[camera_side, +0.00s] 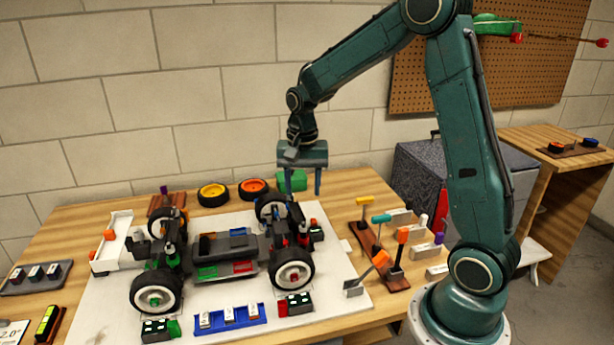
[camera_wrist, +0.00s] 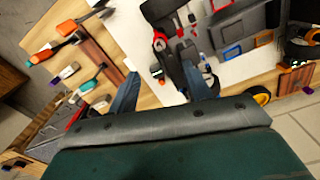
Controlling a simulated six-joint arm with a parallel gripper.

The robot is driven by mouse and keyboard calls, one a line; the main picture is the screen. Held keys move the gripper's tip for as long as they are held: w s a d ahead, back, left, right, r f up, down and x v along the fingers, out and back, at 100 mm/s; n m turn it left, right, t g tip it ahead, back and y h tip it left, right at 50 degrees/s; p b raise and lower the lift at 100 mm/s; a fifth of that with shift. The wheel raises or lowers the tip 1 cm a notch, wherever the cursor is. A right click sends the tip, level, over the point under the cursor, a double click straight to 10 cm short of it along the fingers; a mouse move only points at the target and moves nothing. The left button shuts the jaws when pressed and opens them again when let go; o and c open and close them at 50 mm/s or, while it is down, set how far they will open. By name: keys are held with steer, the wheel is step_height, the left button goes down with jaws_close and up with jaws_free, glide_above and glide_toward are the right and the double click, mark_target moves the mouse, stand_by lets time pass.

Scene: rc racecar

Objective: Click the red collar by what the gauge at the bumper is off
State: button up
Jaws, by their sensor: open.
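The racecar (camera_side: 225,250) stands on a white board (camera_side: 225,318) with its wheels on, its body open to show dark, red and green parts. A small red part (camera_side: 303,239), possibly the red collar, shows by the right-hand wheels; a red ring-like part (camera_wrist: 160,42) also shows in the wrist view. Small dark boxes with pale marks sit by the wheels, one at the near right wheel (camera_side: 299,303); I cannot tell which is the bumper gauge, and no reading is legible. My gripper (camera_side: 303,192) is open and empty, pointing down above and behind the car's right end.
A wooden rack (camera_side: 365,240) of colour-handled tools stands right of the board. A blue tray (camera_side: 228,316) with pale pieces lies in front of the car. Spare wheels (camera_side: 213,195) and a green box (camera_side: 291,181) sit behind. A grey case (camera_side: 425,180) stands at the back right.

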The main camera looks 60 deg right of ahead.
mark_target(303, 223)
steer(key=shift+f, duration=0.15)
step_height(303, 223, down, 14)
steer(key=shift+r, duration=0.25)
stand_by(0.5)
steer(key=c, duration=1)
